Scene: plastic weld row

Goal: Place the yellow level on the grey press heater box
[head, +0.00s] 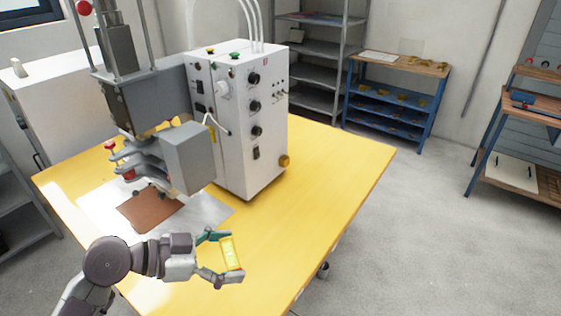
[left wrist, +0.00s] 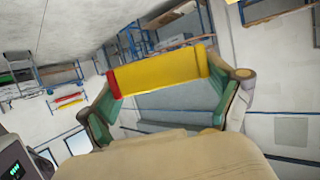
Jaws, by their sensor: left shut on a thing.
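The yellow level (head: 230,252) is held between the fingers of my left gripper (head: 222,256), above the front part of the yellow table. In the left wrist view the level (left wrist: 165,70) spans between the two fingers of the gripper (left wrist: 170,80), with a red end at the left. The grey press heater box (head: 188,157) is on the press, up and to the left of my gripper in the head view, and apart from it. My right gripper is not in view.
The yellow table (head: 330,165) is clear to the right. A white control cabinet (head: 240,130) with knobs stands behind the heater box. A brown sheet (head: 150,208) lies on a metal plate under the press. Shelves (head: 390,100) stand at the back.

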